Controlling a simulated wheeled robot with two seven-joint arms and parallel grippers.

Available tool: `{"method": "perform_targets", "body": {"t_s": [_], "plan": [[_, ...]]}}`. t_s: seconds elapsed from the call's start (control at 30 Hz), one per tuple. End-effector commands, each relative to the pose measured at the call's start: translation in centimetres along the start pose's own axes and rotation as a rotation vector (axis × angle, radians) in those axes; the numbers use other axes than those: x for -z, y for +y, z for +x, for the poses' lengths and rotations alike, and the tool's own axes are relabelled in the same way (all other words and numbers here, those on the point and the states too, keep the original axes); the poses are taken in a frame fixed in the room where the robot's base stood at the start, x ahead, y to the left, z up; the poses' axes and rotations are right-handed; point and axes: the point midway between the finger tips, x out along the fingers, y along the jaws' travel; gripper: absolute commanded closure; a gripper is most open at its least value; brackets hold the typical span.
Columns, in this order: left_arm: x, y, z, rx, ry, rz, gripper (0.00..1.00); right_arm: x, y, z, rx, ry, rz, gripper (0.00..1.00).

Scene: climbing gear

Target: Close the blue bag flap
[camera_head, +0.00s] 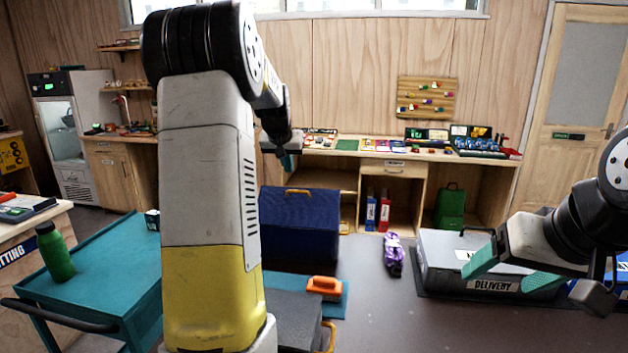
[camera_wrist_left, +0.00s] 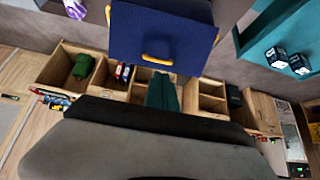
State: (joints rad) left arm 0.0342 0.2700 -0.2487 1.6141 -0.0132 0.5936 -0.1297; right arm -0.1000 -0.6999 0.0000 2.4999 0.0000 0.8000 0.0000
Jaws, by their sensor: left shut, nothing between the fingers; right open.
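The blue bag (camera_head: 300,222) stands on the floor in the middle of the head view, partly hidden by my left arm. A dark blue panel with an orange handle faces me; I cannot tell how far the flap is open. My right gripper (camera_head: 512,273) is open and empty at the right, in front of the delivery case.
A teal cart (camera_head: 110,270) with a green bottle (camera_head: 55,252) stands at the left. A grey delivery case (camera_head: 440,262) lies at the right. An orange object (camera_head: 324,287) and a purple bundle (camera_head: 393,255) are near the bag. A wooden workbench (camera_head: 345,182) stands behind.

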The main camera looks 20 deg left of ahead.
Motion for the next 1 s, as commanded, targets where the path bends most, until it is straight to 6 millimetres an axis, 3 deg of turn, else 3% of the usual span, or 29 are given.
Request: {"method": "perform_targets", "body": {"t_s": [0.17, 0.63, 0.8, 1.0], "plan": [[-0.1, -0.1, 2.0, 0.001, -0.004, 0.0, 1.0, 0.0, 0.0, 0.0, 0.0, 0.0, 0.0, 0.26], [0.2, 0.0, 11.5, 0.0, -0.002, 0.0, 1.0, 0.0, 0.0, 0.0, 0.0, 0.0, 0.0, 0.26], [0.7, 0.0, 13.2, 0.0, -0.001, -0.001, 1.0, 0.0, 0.0, 0.0, 0.0, 0.0, 0.0, 0.26], [0.8, 0.0, 13.8, 0.0, -0.001, -0.001, 1.0, 0.0, 0.0, 0.0, 0.0, 0.0, 0.0, 0.26]]}}
